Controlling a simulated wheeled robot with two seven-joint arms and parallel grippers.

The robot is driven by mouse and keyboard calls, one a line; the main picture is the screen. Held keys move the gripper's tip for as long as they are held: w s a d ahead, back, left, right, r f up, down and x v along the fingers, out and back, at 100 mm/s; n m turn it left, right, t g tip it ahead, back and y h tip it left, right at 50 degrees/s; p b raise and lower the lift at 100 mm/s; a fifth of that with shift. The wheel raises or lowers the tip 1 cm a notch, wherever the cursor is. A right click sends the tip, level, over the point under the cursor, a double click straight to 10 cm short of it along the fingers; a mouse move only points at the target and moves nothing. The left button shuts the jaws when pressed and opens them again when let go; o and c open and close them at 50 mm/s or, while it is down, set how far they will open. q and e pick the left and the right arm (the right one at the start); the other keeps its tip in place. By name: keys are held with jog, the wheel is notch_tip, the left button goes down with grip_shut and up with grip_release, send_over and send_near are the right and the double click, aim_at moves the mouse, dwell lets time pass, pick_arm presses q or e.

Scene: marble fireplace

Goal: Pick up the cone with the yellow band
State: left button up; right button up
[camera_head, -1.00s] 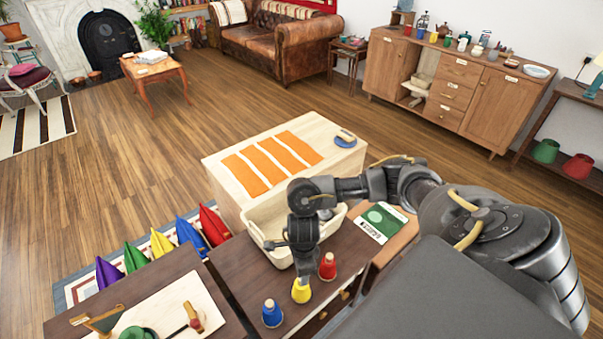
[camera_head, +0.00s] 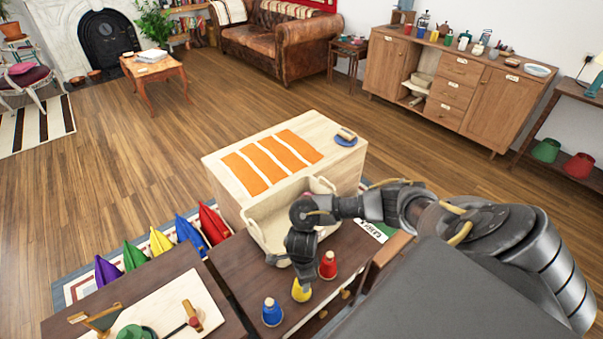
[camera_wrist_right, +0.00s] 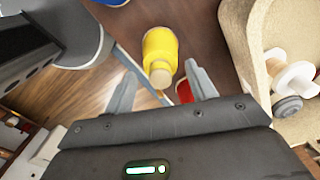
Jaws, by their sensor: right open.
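The yellow cone (camera_head: 301,291) stands upright on the dark wooden table, between a blue cone (camera_head: 272,313) on its left and a red cone (camera_head: 328,265) on its right. It looks yellow around its body with a pale tan top, and my gripper partly covers it in the head view. My right gripper (camera_head: 301,262) is just above it, pointing down. In the right wrist view, the open fingers (camera_wrist_right: 161,72) are on either side of the tan top of the yellow cone (camera_wrist_right: 160,45); nothing is clearly held. My left gripper is not in view.
A cream bin (camera_head: 258,237) with items inside stands close behind the cones and beside the gripper in the wrist view (camera_wrist_right: 238,45). A pale wooden chest with orange strips (camera_head: 250,182) is beyond. Another dark table (camera_head: 215,330) is at the left.

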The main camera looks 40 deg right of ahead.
jog(key=shift+f, duration=1.45)
jog(key=shift+c, duration=0.5)
grip_shut()
